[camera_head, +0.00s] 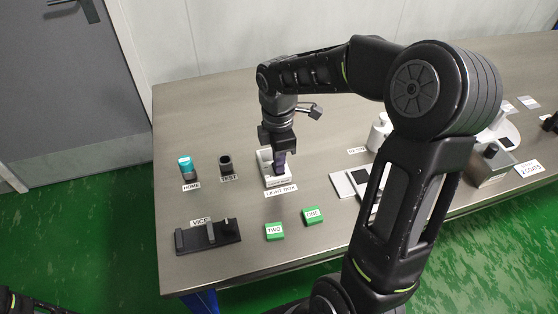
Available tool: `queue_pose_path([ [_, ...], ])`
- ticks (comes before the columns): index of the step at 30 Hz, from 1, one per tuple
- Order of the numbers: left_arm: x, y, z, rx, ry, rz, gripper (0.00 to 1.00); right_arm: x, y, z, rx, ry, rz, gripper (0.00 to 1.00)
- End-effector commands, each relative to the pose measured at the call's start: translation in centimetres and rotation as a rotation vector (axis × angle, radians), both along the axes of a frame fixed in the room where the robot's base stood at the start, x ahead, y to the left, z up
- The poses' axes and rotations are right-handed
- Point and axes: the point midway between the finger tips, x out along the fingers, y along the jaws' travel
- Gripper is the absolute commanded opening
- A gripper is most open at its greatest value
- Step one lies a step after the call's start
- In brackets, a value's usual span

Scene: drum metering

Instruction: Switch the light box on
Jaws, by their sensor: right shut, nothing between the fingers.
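The light box (267,179) is a small pale box on the metal table, behind its "LIGHT BOX" label (281,191). My right gripper (280,170) points down over the light box with its fingers shut and nothing held. Its fingertips overlap the box's right part in the picture, and I cannot tell whether they touch it. The gripper hides part of the box, including any switch there. A bit of my left arm (20,302) shows at the lower left corner; its gripper is out of view.
On the table (190,114) stand a teal-topped item at HOME (185,165), a dark holder at TEST (226,164), a black vice (208,236) and green blocks TWO (274,231) and ONE (312,216). Pale flat pieces (343,184) and instruments lie right, partly behind my right arm.

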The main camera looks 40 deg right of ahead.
Motion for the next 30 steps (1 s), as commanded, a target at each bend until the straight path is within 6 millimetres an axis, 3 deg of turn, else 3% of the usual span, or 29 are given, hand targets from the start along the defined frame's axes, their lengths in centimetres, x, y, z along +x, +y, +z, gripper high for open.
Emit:
queue_pose_path([
  [10,0.0,0.0,-3.2,0.000,-0.001,0.000,0.36,0.0,0.0,-1.5,-0.039,-0.110,0.001,0.00],
  [20,0.0,0.0,-2.5,0.000,-0.002,0.001,0.36,0.0,0.0,-1.3,-0.033,-0.095,0.000,0.00],
  [30,0.0,0.0,-1.9,0.000,-0.002,0.001,0.36,1.4,-0.5,-1.0,-0.035,-0.100,0.000,0.00],
])
